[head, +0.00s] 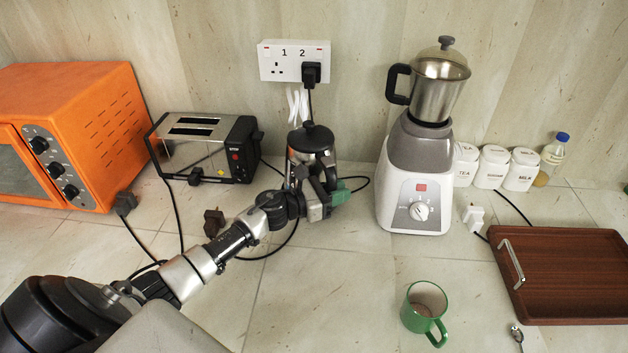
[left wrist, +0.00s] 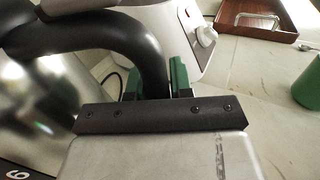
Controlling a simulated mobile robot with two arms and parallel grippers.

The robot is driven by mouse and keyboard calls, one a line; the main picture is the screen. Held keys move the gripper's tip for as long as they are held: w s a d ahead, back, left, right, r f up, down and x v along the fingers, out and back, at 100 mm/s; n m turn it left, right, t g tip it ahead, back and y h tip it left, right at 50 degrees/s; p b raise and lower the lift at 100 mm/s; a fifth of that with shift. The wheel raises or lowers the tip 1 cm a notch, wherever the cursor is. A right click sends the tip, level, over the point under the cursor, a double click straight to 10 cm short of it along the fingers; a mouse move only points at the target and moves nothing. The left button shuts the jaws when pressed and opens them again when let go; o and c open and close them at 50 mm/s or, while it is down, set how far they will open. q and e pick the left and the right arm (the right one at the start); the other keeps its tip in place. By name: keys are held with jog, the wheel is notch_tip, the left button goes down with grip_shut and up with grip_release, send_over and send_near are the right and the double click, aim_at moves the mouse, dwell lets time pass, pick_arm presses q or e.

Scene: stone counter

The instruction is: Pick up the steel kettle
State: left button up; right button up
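The steel kettle (head: 312,140) has a black lid and stands near the wall, below the socket. My left gripper (head: 330,195) is in front of it and hides its lower part. In the left wrist view the kettle's shiny body (left wrist: 45,90) is at the left, and its curved black handle (left wrist: 135,42) runs down between the green fingers (left wrist: 155,85). The fingers sit close on both sides of the handle, and the gripper looks shut on it. The kettle's base is hidden, so I cannot tell whether it touches the counter. My right gripper is not in view.
A white blender (head: 415,185) stands right of the kettle, a toaster (head: 205,150) and orange oven (head: 80,125) left. Cables lie around. A green mug (head: 412,318) and wooden tray (head: 560,265) are at the right. The front-middle counter (head: 320,300) is clear.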

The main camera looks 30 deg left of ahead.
pick_arm(q)
grip_shut()
dwell(0.9)
jog(key=shift+w+a+r, duration=0.1)
jog(key=shift+w+r, duration=0.05)
jog(key=shift+r, duration=0.1)
